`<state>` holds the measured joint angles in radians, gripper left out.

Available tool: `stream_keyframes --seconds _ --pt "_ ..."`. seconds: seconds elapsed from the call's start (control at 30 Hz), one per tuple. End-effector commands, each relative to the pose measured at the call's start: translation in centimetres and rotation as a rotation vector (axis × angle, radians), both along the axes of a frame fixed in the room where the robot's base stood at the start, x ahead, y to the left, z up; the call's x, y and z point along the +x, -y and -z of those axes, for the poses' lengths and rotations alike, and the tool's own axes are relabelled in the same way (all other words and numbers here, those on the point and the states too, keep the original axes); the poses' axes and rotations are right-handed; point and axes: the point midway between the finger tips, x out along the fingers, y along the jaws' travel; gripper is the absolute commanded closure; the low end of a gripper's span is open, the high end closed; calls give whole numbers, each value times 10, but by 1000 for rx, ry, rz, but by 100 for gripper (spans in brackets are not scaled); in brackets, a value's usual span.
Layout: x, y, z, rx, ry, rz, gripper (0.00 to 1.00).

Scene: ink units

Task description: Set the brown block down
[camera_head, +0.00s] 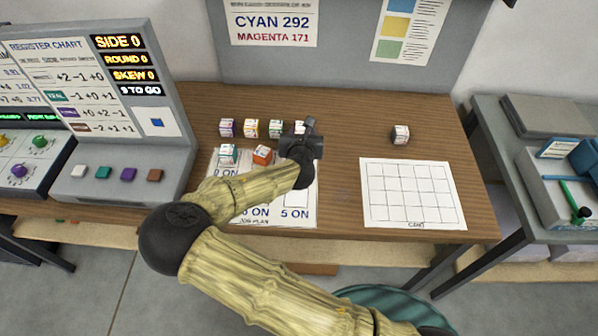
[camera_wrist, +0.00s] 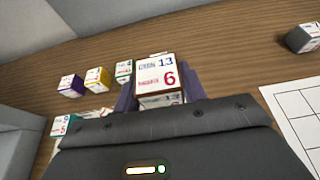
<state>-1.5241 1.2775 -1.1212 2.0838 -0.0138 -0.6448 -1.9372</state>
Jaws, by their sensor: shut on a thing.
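My gripper (camera_head: 299,150) is above the table, over the upper right part of the job plan sheet (camera_head: 300,205). In the wrist view my gripper (camera_wrist: 158,98) is shut on a block (camera_wrist: 157,74) whose white label reads CYAN 13 and MAGENTA 6, with a finger on each side. I take it as the brown block; its own colour is mostly hidden by the label and fingers. In the head view it is hidden behind my gripper. Its height above the table cannot be told.
Purple (camera_head: 227,127), yellow (camera_head: 250,128) and green (camera_head: 276,128) blocks stand in a row behind. A teal block (camera_head: 228,154) and an orange block (camera_head: 263,155) are on the sheet. A grey block (camera_head: 401,134) stands behind the gridded sheet (camera_head: 412,195), whose cells are empty.

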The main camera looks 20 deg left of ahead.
Motion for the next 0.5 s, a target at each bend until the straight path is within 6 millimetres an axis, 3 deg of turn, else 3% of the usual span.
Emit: stream_keyframes --seconds 0.1,0.37,0.5 --pt "-4 -11 0 0 0 -7 81" --pt "-4 -11 -1 -2 -1 -7 81" --pt "-4 -11 8 -5 -2 -7 81"
